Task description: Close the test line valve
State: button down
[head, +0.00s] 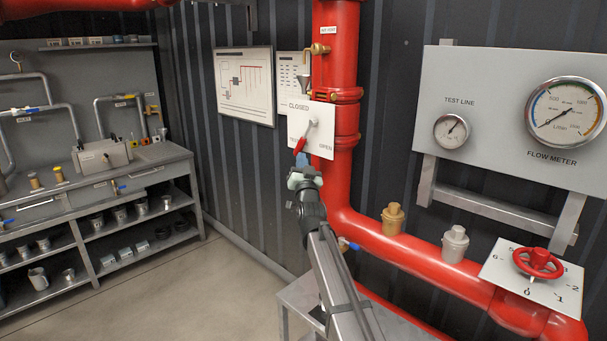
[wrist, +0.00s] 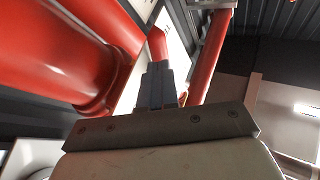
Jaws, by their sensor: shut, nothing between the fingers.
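My gripper (head: 302,160) is shut and empty at the handle's lower end. In the wrist view, my shut fingers (wrist: 156,70) meet the handle's end (wrist: 157,44) in the picture; I cannot tell whether they touch. A red handwheel (head: 538,263) sits at lower right on a numbered plate.
A TEST LINE gauge (head: 451,131) and a larger flow meter (head: 565,108) are on a grey panel at right. The red pipe (head: 420,250) runs low to the right, with brass and grey caps (head: 393,219) above it. A workbench (head: 100,175) stands at left.

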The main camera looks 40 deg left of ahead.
jog(key=shift+x, duration=1)
jog(key=shift+a, duration=0.1)
